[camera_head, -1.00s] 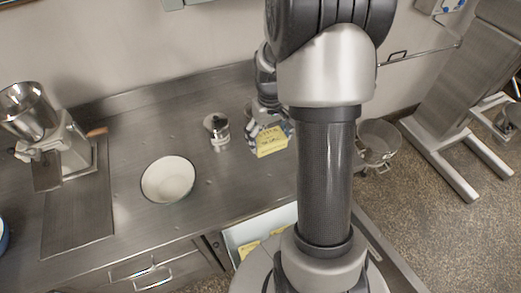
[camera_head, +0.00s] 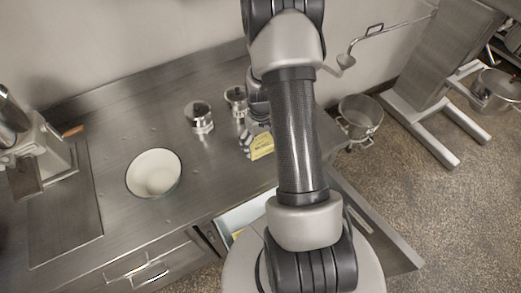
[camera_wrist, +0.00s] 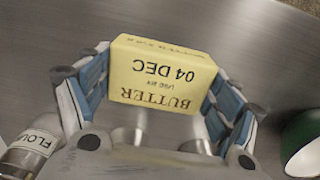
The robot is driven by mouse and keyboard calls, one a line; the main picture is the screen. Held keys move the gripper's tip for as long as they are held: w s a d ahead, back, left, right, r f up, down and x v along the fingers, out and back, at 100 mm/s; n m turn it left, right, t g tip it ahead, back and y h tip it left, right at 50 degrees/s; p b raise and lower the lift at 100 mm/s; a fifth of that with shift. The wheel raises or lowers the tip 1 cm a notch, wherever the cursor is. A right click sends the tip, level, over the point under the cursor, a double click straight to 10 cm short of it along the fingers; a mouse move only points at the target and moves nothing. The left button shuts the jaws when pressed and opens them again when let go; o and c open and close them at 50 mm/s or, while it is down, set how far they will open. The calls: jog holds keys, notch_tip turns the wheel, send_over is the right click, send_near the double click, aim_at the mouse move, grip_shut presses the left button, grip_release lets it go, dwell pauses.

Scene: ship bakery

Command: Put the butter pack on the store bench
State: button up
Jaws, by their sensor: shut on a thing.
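The butter pack (camera_wrist: 162,75) is a yellow block printed "BUTTER" and "04 DEC". In the wrist view it sits between both fingers of my gripper (camera_wrist: 158,95), which is shut on it. In the head view the butter pack (camera_head: 261,147) shows beside my forearm, over the right part of the steel bench (camera_head: 115,115). My gripper (camera_head: 250,142) is mostly hidden there behind my arm. I cannot tell whether the pack touches the bench top. I cannot tell whether this bench is the store bench.
A metal canister (camera_head: 199,118) and another (camera_head: 236,100) stand left of the pack; one labelled "FLOU..." (camera_wrist: 30,145) shows in the wrist view. A white bowl (camera_head: 154,173) is further left. An open drawer (camera_head: 245,211) juts below. A pot (camera_head: 360,118) stands right of the bench.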

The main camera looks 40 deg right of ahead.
aim_at(260, 150)
jog(key=shift+f, duration=2.05)
jog(key=shift+b, duration=0.3)
jog(key=shift+f, duration=0.15)
jog(key=o, duration=1.2)
jog(key=shift+c, duration=0.2)
